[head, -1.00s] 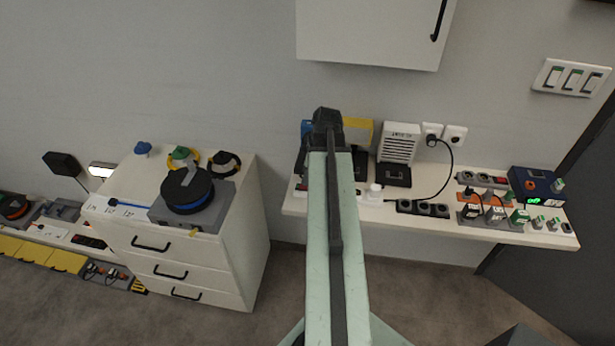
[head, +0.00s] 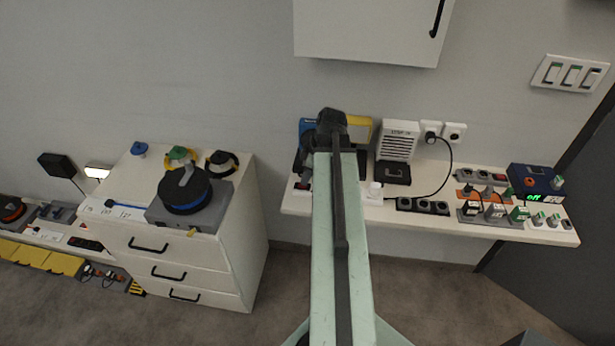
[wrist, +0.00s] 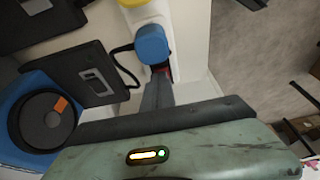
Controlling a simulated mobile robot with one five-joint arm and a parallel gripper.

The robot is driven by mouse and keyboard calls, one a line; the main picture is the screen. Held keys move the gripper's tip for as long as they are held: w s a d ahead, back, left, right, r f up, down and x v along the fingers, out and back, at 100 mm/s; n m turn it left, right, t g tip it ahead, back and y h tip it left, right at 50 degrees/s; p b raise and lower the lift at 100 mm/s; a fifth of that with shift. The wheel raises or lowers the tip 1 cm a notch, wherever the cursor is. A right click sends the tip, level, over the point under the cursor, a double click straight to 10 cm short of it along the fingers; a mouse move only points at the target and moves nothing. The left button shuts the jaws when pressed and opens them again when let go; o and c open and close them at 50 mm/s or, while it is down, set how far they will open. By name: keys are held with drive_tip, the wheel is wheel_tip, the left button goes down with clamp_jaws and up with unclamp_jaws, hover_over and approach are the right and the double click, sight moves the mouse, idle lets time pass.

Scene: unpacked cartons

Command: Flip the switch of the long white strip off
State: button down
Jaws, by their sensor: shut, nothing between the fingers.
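The long white strip lies on the wall shelf in the head view, mostly hidden behind my arm. Its right end (head: 371,201) shows right of the arm, with a white plug (head: 376,188) there. A small red switch (head: 303,186) shows left of the arm. In the wrist view, my dark gripper (wrist: 157,88) is shut and empty. Its tip is close to a small red part (wrist: 166,72) under a blue plug-like piece (wrist: 152,44). I cannot tell whether the tip touches it, nor the switch's position.
Right of the arm, the shelf (head: 430,227) holds a white speaker-like box (head: 397,140), a dark socket block (head: 423,206) and a blue box (head: 535,183). A cabinet (head: 370,30) hangs above. A drawer unit (head: 165,255) stands left. Bare floor lies in front.

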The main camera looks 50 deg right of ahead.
drive_tip(key=shift+w+a+r, duration=0.15)
drive_tip(key=shift+w+a, duration=0.25)
drive_tip(key=shift+w, duration=0.15)
drive_tip(key=shift+r+p, duration=0.3)
drive_tip(key=shift+p, duration=0.15)
drive_tip(key=p+v, duration=0.4)
drive_tip(key=shift+w+a+r, duration=0.15)
drive_tip(key=shift+w+a, duration=0.15)
drive_tip(key=shift+w, duration=0.05)
drive_tip(key=s+d+r+p, duration=0.2)
drive_tip(key=s+r+p, duration=0.2)
drive_tip(key=r+p, duration=0.4)
drive_tip(key=shift+d, duration=0.4)
